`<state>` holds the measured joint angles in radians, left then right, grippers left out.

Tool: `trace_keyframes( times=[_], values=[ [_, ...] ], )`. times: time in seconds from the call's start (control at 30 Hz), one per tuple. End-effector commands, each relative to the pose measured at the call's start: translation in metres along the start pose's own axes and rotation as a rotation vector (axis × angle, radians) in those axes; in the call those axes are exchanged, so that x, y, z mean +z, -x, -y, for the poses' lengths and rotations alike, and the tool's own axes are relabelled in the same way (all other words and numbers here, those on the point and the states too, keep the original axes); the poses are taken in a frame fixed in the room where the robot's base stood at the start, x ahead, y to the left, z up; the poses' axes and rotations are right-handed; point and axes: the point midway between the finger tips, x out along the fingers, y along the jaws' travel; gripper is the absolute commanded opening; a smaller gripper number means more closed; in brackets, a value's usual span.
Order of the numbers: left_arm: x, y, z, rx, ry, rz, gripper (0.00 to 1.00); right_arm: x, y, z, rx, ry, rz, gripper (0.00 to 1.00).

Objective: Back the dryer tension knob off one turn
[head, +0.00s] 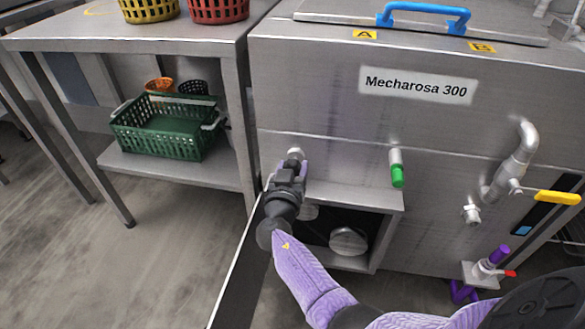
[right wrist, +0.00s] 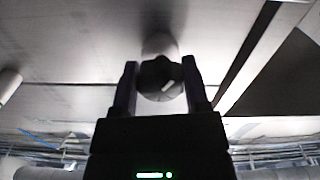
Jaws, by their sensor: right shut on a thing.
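The knob (head: 295,153) sticks out from the front of the steel machine labelled Mecharosa 300, left of its middle. My right gripper (head: 292,166) is shut on this knob, with its arm coming in from the lower right. In the right wrist view the round dark knob (right wrist: 161,80) sits between the two fingers (right wrist: 160,88), one on each side. A pale pointer mark shows on its face, slanted up to the right. Part of the knob is hidden by the gripper in the head view. My left gripper is not in view.
Below the knob is an open compartment with a round metal part (head: 348,240) inside and an open door panel (head: 240,268) at its left. A green-tipped handle (head: 397,172) and a yellow-handled valve (head: 558,197) lie right. A table with baskets stands left.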

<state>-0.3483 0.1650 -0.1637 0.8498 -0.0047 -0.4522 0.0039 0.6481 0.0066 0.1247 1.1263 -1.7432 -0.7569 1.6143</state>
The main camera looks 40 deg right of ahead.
Motion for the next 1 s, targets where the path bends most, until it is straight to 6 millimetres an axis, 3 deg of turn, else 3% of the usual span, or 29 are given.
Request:
trace_keyframes(
  times=[0.37,0.7,1.0],
  values=[
    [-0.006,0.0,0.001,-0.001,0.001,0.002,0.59,0.002,0.001,0.0,-0.002,0.086,0.001,0.0],
    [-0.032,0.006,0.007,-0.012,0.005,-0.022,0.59,0.002,0.0,0.0,-0.002,0.372,0.0,0.0],
    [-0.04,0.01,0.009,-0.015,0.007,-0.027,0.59,0.001,0.001,-0.001,-0.003,0.657,0.0,0.0]
  ],
)
